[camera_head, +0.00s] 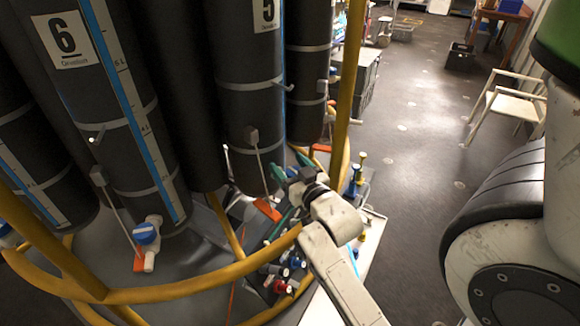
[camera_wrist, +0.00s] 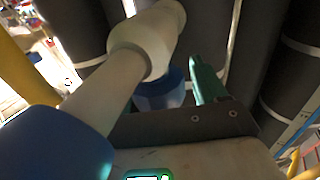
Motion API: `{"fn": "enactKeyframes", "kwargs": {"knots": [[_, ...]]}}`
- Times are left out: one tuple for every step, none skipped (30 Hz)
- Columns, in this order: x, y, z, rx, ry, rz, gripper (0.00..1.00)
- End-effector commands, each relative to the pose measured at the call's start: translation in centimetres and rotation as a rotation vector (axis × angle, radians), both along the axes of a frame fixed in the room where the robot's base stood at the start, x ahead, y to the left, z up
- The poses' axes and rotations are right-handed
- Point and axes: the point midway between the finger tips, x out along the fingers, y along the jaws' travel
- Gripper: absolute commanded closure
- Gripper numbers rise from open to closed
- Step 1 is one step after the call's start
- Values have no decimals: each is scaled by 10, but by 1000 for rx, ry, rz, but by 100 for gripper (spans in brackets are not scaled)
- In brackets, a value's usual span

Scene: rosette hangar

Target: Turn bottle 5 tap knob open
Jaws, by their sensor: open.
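Bottle 5 (camera_head: 232,50) is a tall dark cylinder with a white label "5" near the top of the head view. My gripper (camera_head: 279,195) is at its lower front with its green fingers spread; the bottle's tap is hidden there. In the wrist view, one green finger (camera_wrist: 205,78) is beside a white tap body (camera_wrist: 147,50) with a blue knob part (camera_wrist: 165,90) under its collar. A larger blue part (camera_wrist: 50,145) is nearer, at the lower left. The other finger is hidden in that view. I cannot tell whether the finger touches the knob.
Bottle 6 (camera_head: 90,95) stands to the left, with its own blue-knobbed tap (camera_head: 146,233). A yellow ring rail (camera_head: 200,282) and an upright post (camera_head: 349,75) surround the bottles. Several small coloured fittings lie below the gripper. Open floor (camera_head: 420,130) and a white chair (camera_head: 512,103) are right.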

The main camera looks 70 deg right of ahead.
Motion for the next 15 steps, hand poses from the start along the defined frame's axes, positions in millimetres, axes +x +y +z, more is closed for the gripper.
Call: {"fn": "enactKeyframes", "kwargs": {"knots": [[0,0,0,1,1,0,29],[0,0,0,1,1,0,29],[0,0,0,1,1,0,29],[-1,0,-1,1,1,0,29],[-1,1,-1,1,1,0,29],[-3,2,-2,1,2,0,29],[-5,4,-2,1,2,-1,29],[-7,6,-3,1,2,-1,29],[-10,9,-3,1,4,-1,29],[-13,12,-4,1,4,0,29],[-17,15,-4,1,3,0,29],[-22,21,-4,2,2,0,29],[-26,24,-5,3,3,0,29],[-30,28,-5,3,3,0,29],[-36,33,-5,2,4,-1,29]]}}
